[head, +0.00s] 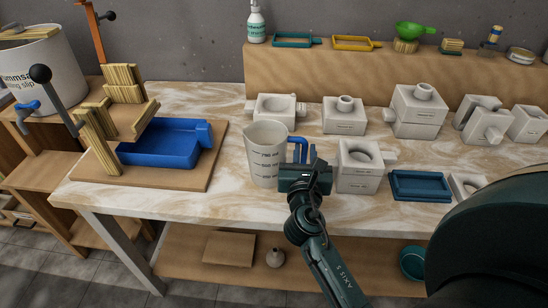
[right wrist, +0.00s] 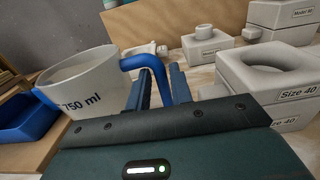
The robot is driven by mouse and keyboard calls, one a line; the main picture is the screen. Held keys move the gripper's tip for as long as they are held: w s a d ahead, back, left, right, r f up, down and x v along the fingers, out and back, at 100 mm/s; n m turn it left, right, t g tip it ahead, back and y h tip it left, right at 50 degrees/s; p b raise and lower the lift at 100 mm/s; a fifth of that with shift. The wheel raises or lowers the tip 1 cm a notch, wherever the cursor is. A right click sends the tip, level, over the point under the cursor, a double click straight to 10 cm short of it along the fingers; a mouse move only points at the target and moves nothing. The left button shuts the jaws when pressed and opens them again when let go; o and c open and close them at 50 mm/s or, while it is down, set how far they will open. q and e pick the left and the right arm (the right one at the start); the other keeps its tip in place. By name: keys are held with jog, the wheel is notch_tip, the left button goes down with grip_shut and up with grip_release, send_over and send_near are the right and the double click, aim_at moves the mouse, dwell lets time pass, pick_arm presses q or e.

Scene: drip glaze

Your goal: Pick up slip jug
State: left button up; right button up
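The slip jug (head: 264,155) is a pale measuring jug with dark markings and a blue handle (head: 300,150). It stands upright on the marbled tabletop, near the middle of the head view. In the right wrist view the jug (right wrist: 85,85) is at the left, marked 750 ml. My right gripper (head: 308,172) is at the handle side. In the right wrist view its two fingers (right wrist: 160,88) lie on either side of the handle's outer part. The fingers are close to the handle, but I cannot tell whether they press on it. My left gripper is not in view.
White block moulds stand close right of the jug, the nearest (head: 358,168) beside my gripper. A blue tray (head: 165,143) on a wooden board lies to the left. A teal tray (head: 420,185) lies to the right. A raised shelf (head: 330,75) runs along the back.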

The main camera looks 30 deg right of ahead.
grip_shut()
dwell(0.9)
jog(key=shift+r, duration=0.15)
